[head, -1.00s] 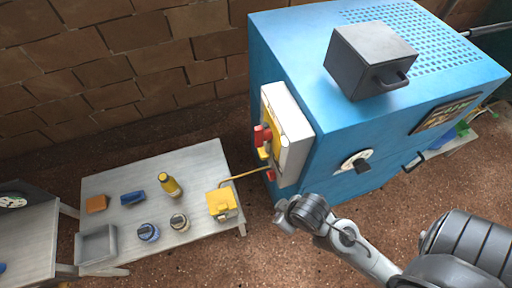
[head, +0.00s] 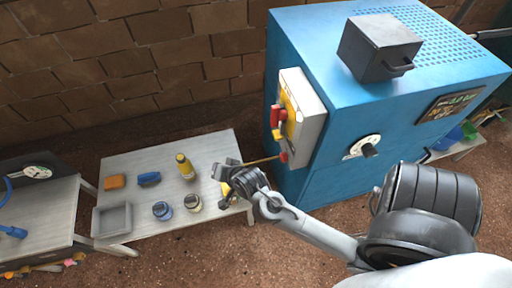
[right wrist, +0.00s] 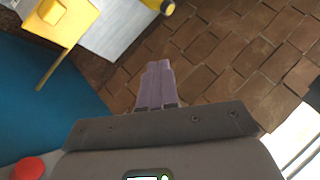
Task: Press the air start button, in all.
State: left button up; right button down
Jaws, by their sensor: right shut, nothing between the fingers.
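A grey control box (head: 311,112) with a yellow front (head: 289,100) hangs on the left side of the blue cabinet (head: 340,60). Red and yellow controls (head: 277,117) stick out of it, with a small red button (head: 284,157) low down. No label is readable, so I cannot tell which is the air start button. My right gripper (head: 222,168) is left of these controls, apart from them, above the table's right end. Its fingers (right wrist: 156,85) are shut and empty. A round red button (right wrist: 28,168) shows at the right wrist view's lower left. My left gripper is out of view.
A yellow box (right wrist: 62,18) with a yellow cord (right wrist: 47,72) is mostly hidden behind my right gripper in the head view. The pale table (head: 140,168) also holds a yellow bottle (head: 185,166), two jars and a grey tray (head: 97,221). A grey box (head: 375,50) sits on the cabinet.

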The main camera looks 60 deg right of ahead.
jog(key=w+d+f+m+h+b, duration=0.2)
jog(key=w+d+m+h+b, duration=0.15)
jog(key=d+m+h, duration=0.35)
jog(key=w+d+f+m+h+b, duration=0.25)
jog(key=d+m+b, duration=0.3)
jog(key=m, duration=0.45)
pick_arm(q)
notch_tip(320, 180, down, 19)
jog(key=b, duration=0.8)
pick_arm(e)
jog(key=s+m+g+h, duration=0.1)
jog(key=m+g+h, duration=0.2)
jog(key=m, duration=0.3)
jog(key=s+m+g+h, duration=0.2)
jog(key=m+g+h, duration=0.1)
jog(key=m, duration=0.3)
jog(key=s+d+m+g+h, duration=0.1)
jog(key=s+m+g+h, duration=0.1)
jog(key=m+g, duration=0.3)
jog(key=shift+f+m+h, duration=0.3)
jog(key=shift+m+h, duration=0.25)
jog(key=shift+m, duration=0.35)
jog(key=shift+s+d, duration=0.1)
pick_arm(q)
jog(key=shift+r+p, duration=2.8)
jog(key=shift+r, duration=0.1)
pick_arm(e)
jog(key=s+d, duration=0.6)
